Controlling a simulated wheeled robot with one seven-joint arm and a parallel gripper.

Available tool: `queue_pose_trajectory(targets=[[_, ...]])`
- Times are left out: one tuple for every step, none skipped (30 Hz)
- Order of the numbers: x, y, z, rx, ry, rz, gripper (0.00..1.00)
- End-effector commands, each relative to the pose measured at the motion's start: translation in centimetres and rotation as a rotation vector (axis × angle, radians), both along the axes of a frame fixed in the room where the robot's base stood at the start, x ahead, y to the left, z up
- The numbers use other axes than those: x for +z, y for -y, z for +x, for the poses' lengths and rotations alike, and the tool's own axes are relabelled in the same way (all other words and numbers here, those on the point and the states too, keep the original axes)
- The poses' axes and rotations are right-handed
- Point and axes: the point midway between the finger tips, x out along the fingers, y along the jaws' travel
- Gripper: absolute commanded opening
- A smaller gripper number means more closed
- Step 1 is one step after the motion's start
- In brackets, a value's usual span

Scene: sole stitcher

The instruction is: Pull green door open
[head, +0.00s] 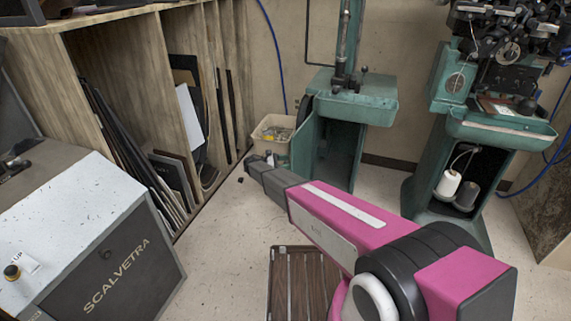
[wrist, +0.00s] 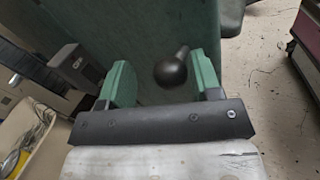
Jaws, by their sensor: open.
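The green door (head: 305,144) hangs at the left side of the green machine cabinet (head: 372,107) in the head view. It stands swung outward, and the cabinet's dark inside shows beside it. In the wrist view the door (wrist: 150,28) fills the upper middle. A round black knob (wrist: 174,70) shows between my gripper's two green fingers (wrist: 162,78). The fingers are open, with gaps on both sides of the knob. In the head view my gripper (head: 251,160) is at the far end of the pink arm, left of the door; its fingertips are hard to make out.
A bin (head: 272,132) with small items stands behind my gripper; it also shows in the wrist view (wrist: 27,130). A wooden rack (head: 135,60) is at left, a grey SCALVETRA machine (head: 125,262) at front left. A second green machine (head: 480,130) is at right. A slatted wooden pallet (head: 295,285) lies in front.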

Motion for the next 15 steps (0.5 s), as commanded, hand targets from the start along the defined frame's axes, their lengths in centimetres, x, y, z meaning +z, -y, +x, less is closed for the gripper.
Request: queue_pose_trajectory(targets=[[0.0, 0.0, -0.1, -0.001, 0.0, 0.0, 0.58], [0.0, 0.0, -0.1, -0.001, 0.0, 0.0, 0.58], [0.0, 0.0, -0.1, -0.001, 0.0, 0.0, 0.58], [0.0, 0.0, -0.1, -0.001, 0.0, 0.0, 0.58], [0.0, -0.1, -0.1, -0.001, 0.0, 0.0, 0.58], [0.0, -0.3, -0.2, -0.001, 0.0, 0.0, 0.58], [0.0, -0.4, -0.2, -0.001, 0.0, 0.0, 0.58], [0.0, -0.7, -0.2, -0.001, 0.0, 0.0, 0.58], [0.0, -1.1, -0.2, 0.0, 0.0, 0.0, 0.58], [0.0, -1.5, -0.3, 0.0, 0.0, 0.001, 0.58], [0.0, -1.9, -0.3, 0.0, 0.0, 0.001, 0.58], [-0.1, -2.6, -0.3, 0.0, 0.0, 0.001, 0.58], [-0.1, -3.1, -0.4, 0.0, 0.0, 0.001, 0.58], [-0.1, -3.8, -0.5, 0.0, 0.0, 0.001, 0.58], [-0.1, -4.6, -0.6, 0.0, 0.0, 0.001, 0.58]])
